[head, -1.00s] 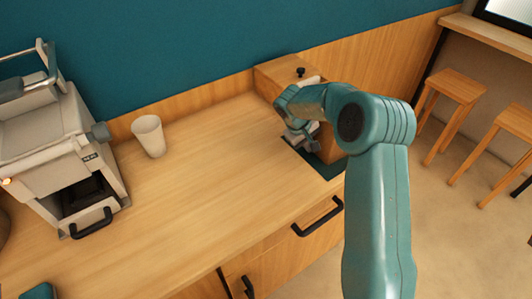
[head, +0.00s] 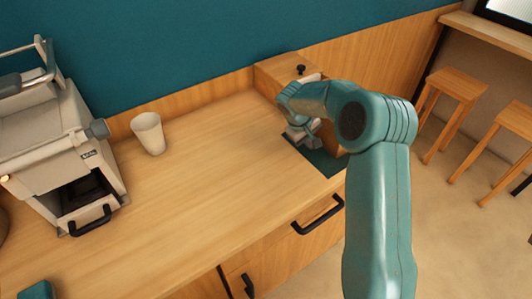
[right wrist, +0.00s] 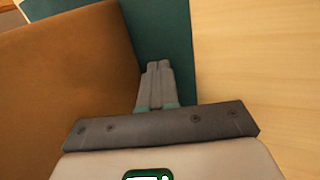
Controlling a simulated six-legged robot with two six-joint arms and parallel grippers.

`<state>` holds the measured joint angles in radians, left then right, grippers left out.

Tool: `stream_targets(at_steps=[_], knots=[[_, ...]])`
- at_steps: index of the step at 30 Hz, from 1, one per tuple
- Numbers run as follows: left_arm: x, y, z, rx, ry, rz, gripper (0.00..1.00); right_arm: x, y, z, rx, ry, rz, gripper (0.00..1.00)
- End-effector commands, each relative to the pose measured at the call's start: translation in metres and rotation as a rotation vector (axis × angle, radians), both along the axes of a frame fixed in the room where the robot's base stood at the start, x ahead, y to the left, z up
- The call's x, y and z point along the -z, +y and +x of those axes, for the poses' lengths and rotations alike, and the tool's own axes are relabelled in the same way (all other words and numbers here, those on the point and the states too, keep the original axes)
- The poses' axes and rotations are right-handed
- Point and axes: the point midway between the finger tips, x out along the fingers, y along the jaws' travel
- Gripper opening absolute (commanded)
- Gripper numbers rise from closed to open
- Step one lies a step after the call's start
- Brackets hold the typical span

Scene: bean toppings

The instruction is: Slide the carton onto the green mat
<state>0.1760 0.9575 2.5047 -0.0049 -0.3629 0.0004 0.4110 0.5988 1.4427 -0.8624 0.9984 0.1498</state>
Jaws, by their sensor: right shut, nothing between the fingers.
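The brown carton (head: 327,138) stands at the right end of the counter, mostly hidden behind my right arm. In the right wrist view the carton (right wrist: 65,75) fills the left side as a large brown face. The dark green mat (head: 322,162) lies flat at the counter's right end. In the right wrist view the mat (right wrist: 165,35) runs beyond the fingertips. My right gripper (head: 301,139) is shut and empty, just to the left of the carton; it also shows in the right wrist view (right wrist: 158,66). I cannot tell whether it touches the carton. My left gripper is not in view.
A wooden box (head: 275,70) with a black knob stands at the back against the wall. A white cup (head: 149,133) and a grey machine (head: 55,150) stand to the left. The middle of the counter (head: 210,175) is clear. Stools (head: 455,95) stand off to the right.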

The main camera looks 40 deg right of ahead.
Motion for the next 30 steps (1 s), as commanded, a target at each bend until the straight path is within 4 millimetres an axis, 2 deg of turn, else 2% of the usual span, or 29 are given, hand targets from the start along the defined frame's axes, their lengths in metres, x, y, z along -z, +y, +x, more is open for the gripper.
stream_targets(at_steps=[2,7,25,30], knots=[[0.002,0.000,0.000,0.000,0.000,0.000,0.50,0.000,0.004,0.000,0.000,-0.001,-0.001,0.00],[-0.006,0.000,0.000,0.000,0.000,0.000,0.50,-0.011,0.004,0.001,0.001,-0.002,-0.001,0.00],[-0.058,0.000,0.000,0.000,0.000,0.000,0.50,-0.092,0.004,0.001,0.001,-0.003,-0.001,0.00],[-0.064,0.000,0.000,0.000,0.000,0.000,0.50,-0.102,0.004,0.000,0.001,0.000,-0.001,0.00]])
